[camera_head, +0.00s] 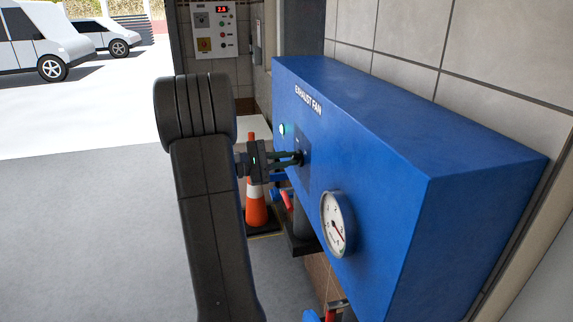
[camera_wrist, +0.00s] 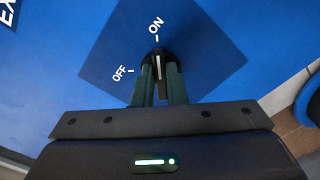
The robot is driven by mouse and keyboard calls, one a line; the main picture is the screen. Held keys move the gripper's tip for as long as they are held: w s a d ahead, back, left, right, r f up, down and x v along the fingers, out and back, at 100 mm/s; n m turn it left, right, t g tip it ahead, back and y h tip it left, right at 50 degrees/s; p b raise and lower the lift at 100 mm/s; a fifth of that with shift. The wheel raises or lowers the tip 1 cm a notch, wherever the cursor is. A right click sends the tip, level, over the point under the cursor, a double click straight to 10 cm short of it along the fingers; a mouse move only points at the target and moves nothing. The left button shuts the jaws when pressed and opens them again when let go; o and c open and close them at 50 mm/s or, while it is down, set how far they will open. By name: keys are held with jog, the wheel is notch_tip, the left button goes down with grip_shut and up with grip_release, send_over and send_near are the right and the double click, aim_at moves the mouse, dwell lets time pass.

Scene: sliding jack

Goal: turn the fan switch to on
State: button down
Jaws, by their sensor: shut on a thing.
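The fan switch (camera_wrist: 157,54) is a black rotary knob on a dark blue square plate on the blue exhaust fan box (camera_head: 390,150). In the wrist view its white pointer line runs up towards the ON mark; the OFF mark is to the lower left. My gripper (camera_head: 298,158) reaches the box front from the left. In the wrist view my gripper (camera_wrist: 160,72) has its two fingers closed around the knob, one on each side. The fingers hide the knob's lower part.
A round gauge (camera_head: 337,224) sticks out from the box front, nearer than the switch. A green lamp (camera_head: 282,128) is beyond the switch. An orange cone (camera_head: 255,205) and red-handled valves (camera_head: 286,199) are below. Open floor lies to the left.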

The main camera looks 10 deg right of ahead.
dwell(0.3)
jog(key=c, duration=1.5)
grip_release()
jog(key=shift+o, duration=0.2)
jog(key=a+b, duration=0.1)
jog(key=a, duration=1.3)
jog(key=shift+s, duration=0.25)
jog(key=shift+d, duration=0.2)
jog(key=d, duration=0.9)
jog(key=d+p, duration=0.1)
jog(key=d, duration=0.3)
jog(key=shift+w+d, duration=0.25)
jog(key=shift+d, duration=0.1)
jog(key=shift+a, duration=0.1)
